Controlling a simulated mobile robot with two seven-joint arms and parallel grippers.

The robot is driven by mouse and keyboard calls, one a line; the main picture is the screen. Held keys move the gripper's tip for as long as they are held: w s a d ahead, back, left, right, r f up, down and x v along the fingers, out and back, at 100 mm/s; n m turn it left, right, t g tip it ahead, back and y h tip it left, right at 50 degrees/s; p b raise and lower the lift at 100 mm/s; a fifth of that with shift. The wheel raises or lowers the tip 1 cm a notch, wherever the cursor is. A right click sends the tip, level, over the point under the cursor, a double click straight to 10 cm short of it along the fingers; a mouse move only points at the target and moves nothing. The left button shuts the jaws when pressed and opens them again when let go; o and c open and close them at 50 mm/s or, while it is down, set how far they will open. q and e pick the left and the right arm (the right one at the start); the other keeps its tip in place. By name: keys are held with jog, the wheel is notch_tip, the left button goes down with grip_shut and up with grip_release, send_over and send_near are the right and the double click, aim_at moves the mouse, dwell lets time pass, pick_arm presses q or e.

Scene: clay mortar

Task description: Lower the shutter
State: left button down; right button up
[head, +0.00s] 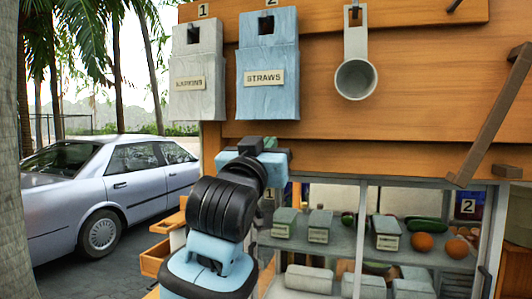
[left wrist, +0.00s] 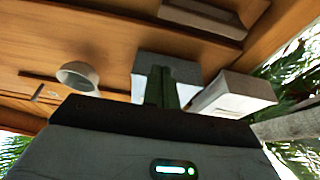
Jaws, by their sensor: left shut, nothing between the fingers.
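Orange wooden boards (head: 440,85) fill the upper right of the head view, above the display opening. I cannot tell for sure which part is the shutter. A lower board (head: 380,156) runs along the top of the opening, and a slanted wooden bar (head: 492,115) stands at its right. My left gripper (head: 265,143) is shut and empty, raised just below the blue straws box at the lower board's left end. In the left wrist view its dark green fingers (left wrist: 161,86) are together, with wooden boards (left wrist: 110,35) behind. My right gripper is not in view.
A napkins box (head: 197,75), the straws box (head: 268,75) and a grey cup (head: 356,78) hang above. Below is a display case (head: 361,240) with produce and small boxes. Open wooden drawers (head: 157,257) jut out at left. A silver car (head: 110,185) stands beyond.

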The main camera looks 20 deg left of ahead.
pick_arm(q)
jog(key=w, duration=0.6)
jog(key=shift+w+a+f, duration=0.1)
jog(key=shift+w+a, duration=0.15)
jog(key=shift+s+f, duration=0.1)
jog(key=shift+f, duration=0.7)
